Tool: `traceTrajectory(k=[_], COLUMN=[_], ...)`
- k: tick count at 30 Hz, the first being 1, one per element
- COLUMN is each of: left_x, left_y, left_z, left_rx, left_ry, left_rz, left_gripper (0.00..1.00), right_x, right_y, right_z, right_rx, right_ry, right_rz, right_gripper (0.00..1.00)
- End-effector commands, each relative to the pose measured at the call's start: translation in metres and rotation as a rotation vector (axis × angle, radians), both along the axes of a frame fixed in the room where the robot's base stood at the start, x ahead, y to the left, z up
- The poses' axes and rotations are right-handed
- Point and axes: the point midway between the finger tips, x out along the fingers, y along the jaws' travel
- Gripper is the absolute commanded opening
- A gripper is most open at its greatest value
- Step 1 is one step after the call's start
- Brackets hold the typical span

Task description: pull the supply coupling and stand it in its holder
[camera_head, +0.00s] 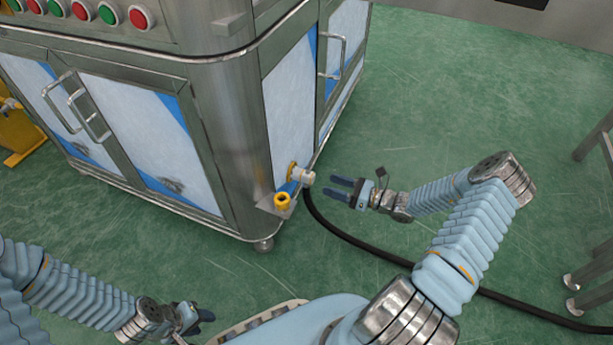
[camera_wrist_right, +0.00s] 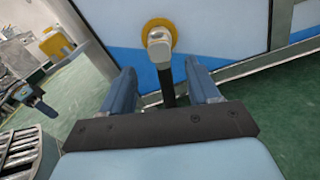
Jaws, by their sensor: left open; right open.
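The supply coupling (camera_head: 306,177) is a pale elbow piece plugged into a yellow port (camera_head: 291,171) on the machine's side, with a black hose (camera_head: 338,233) hanging from it. My right gripper (camera_head: 338,187) is open, a short way right of the coupling and apart from it. In the right wrist view the coupling (camera_wrist_right: 159,45) shows ahead, between and beyond the open fingers (camera_wrist_right: 163,88). The yellow holder (camera_head: 282,201) sits on a small bracket at the machine's lower corner and looks empty. My left gripper (camera_head: 203,321) is open near the bottom edge, far from the coupling.
The steel machine cabinet (camera_head: 232,120) with blue and white doors fills the upper left. The hose runs over the green floor to the right. A steel table frame (camera_head: 590,215) stands at the right edge. The floor behind my right arm is clear.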

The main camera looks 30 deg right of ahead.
Motion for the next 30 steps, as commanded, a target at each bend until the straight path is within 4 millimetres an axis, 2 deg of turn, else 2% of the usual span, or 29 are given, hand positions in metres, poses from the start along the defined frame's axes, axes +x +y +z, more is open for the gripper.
traceTrajectory(k=[8, 15, 21, 30], left_x=[0.0, 0.0, 0.0, 0.0], left_y=[0.0, 0.0, 0.0, 0.0], left_z=[-0.007, -0.005, -0.005, -0.005], left_rx=[0.0, 0.0, 0.0, 0.0], left_ry=[-0.002, -0.002, -0.001, -0.001], left_rz=[0.001, 0.001, 0.0, 0.0], left_gripper=[0.44, 0.44, 0.44, 0.44], right_x=[0.03, 0.051, 0.058, 0.059], right_y=[0.027, 0.044, 0.05, 0.051], right_z=[-0.001, 0.0, 0.0, 0.0], right_rx=[0.002, 0.0, 0.001, 0.001], right_ry=[-0.001, 0.0, 0.0, 0.0], right_rz=[0.003, 0.002, 0.001, 0.001], right_gripper=[0.61, 0.61, 0.61, 0.61])
